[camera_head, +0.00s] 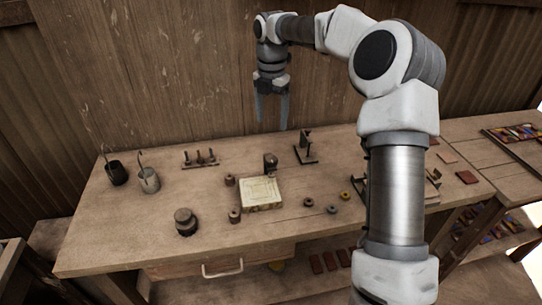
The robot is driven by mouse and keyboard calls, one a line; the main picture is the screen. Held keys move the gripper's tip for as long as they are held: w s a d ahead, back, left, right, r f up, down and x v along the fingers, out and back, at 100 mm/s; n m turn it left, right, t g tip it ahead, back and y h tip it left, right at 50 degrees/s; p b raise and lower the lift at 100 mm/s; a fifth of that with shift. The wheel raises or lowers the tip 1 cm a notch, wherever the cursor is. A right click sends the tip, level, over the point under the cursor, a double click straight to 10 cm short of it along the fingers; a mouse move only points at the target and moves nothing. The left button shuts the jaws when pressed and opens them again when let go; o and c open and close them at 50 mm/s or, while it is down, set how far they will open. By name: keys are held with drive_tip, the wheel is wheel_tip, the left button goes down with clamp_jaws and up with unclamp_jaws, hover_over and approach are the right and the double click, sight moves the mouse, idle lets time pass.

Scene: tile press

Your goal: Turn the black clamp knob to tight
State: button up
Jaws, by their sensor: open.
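My gripper (271,120) hangs with its fingers down and apart, empty, above the back edge of the workbench. I cannot tell for certain which part is the black clamp knob. A dark upright piece (270,163) stands at the back edge of a pale, flat block (262,194) in the bench's middle. Small round brownish pieces stand near the block, one at its left (230,180) and one at its front left corner (235,216). My gripper is above and behind all of these and touches none.
On the workbench (130,230) stand two small pails (149,179), a peg rack (200,160), a dark round pot (185,221) and a dark stand (305,150). Loose rings (332,209) lie right of the block. My arm hides part of the right side. The front left is clear.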

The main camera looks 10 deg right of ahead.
sight(271, 159)
wheel_tip(271, 159, down, 14)
drive_tip(key=shift+r+b, duration=0.2)
drive_tip(key=shift+b, duration=0.15)
drive_tip(key=shift+c, duration=0.3)
clamp_jaws()
